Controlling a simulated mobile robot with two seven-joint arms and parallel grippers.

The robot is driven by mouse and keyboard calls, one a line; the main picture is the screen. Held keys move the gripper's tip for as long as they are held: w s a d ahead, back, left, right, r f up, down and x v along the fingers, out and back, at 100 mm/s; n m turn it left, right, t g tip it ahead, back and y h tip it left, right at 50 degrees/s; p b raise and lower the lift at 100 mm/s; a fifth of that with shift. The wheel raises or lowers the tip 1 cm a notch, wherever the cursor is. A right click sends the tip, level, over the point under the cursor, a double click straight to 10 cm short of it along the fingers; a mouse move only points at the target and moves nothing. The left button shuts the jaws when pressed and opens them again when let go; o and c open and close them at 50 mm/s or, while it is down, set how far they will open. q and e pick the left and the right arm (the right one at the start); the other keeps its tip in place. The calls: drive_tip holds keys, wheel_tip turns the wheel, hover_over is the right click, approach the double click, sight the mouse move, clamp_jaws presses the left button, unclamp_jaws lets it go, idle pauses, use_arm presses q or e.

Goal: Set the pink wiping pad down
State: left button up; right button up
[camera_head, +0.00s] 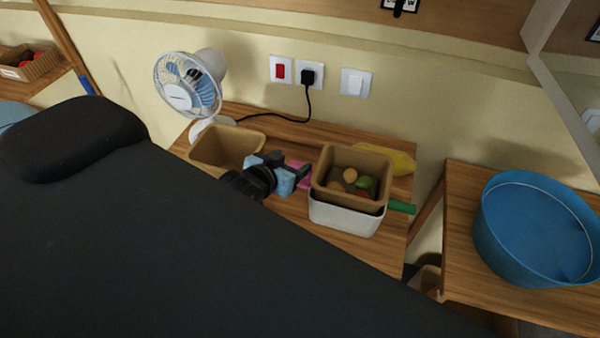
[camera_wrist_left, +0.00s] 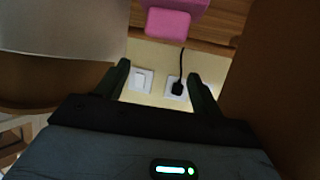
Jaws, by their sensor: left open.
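The pink wiping pad (camera_head: 299,171) is on the wooden table, in the gap between two tan bins, partly hidden behind my left gripper (camera_head: 290,174). In the left wrist view the pink pad (camera_wrist_left: 168,23) shows at the top, against the wood and beyond the fingertips. My left gripper (camera_wrist_left: 162,84) also shows there, with its two dark fingers spread and nothing between them. The pad looks apart from the fingers in that view. My right gripper is not in view.
An empty tan bin (camera_head: 207,150) stands left of the gripper. A tan bin (camera_head: 322,178) holding fruit sits in a white container (camera_head: 340,219) on the right. A fan (camera_head: 188,85), a yellow item (camera_head: 390,157) and a green item (camera_head: 402,206) are near. A blue tub (camera_head: 490,245) is far right.

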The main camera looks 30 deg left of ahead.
sight(300, 163)
use_arm(q)
drive_tip(key=f, duration=0.2)
drive_tip(key=w+f, duration=0.1)
drive_tip(key=shift+f, duration=0.4)
drive_tip(key=shift+x, duration=3.2)
drive_tip(key=c, duration=0.8)
drive_tip(key=shift+r, duration=0.15)
wheel_tip(300, 163, up, 18)
